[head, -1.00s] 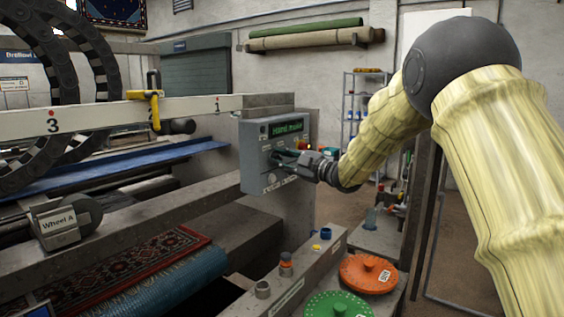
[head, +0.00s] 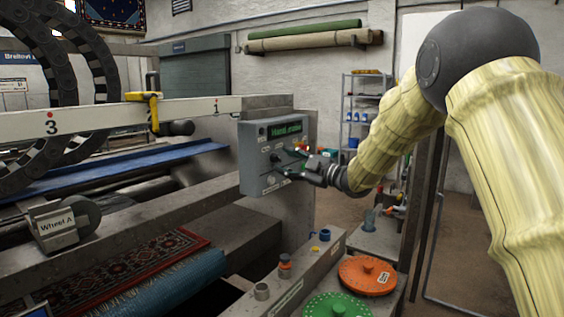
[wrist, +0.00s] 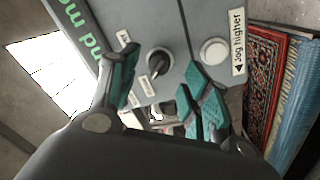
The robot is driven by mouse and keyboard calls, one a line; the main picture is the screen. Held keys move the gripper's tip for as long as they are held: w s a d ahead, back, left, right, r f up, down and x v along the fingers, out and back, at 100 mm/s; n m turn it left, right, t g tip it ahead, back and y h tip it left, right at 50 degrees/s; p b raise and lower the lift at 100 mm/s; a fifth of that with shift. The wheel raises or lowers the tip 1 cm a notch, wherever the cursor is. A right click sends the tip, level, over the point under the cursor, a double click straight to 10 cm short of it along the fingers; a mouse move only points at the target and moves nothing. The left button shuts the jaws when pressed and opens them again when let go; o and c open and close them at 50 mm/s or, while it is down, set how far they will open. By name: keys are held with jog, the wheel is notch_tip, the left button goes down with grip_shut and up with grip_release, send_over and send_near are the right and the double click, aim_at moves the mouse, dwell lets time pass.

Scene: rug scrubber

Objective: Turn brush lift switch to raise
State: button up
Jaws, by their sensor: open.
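The grey control panel (head: 262,168) has a green "Hand mode" display (head: 286,130). In the wrist view, a black rotary knob (wrist: 158,60) with small labels stands on the panel face (wrist: 150,18). Its label text is too small to read, so I cannot tell whether it is the brush lift switch. My gripper (head: 289,162) is at the panel; in the wrist view, its teal-padded fingers (wrist: 162,76) are open, one on each side of the knob, with visible gaps. Another control lower between the fingers is partly hidden.
A white round button (wrist: 213,50) labelled "Jog higher" sits beside the right finger. Below the panel, a ledge holds an orange disc (head: 367,275) and a green disc (head: 338,307). A patterned rug (head: 150,262) lies in the machine at left.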

jog(key=v, duration=0.9)
jog(key=shift+d+r, duration=0.1)
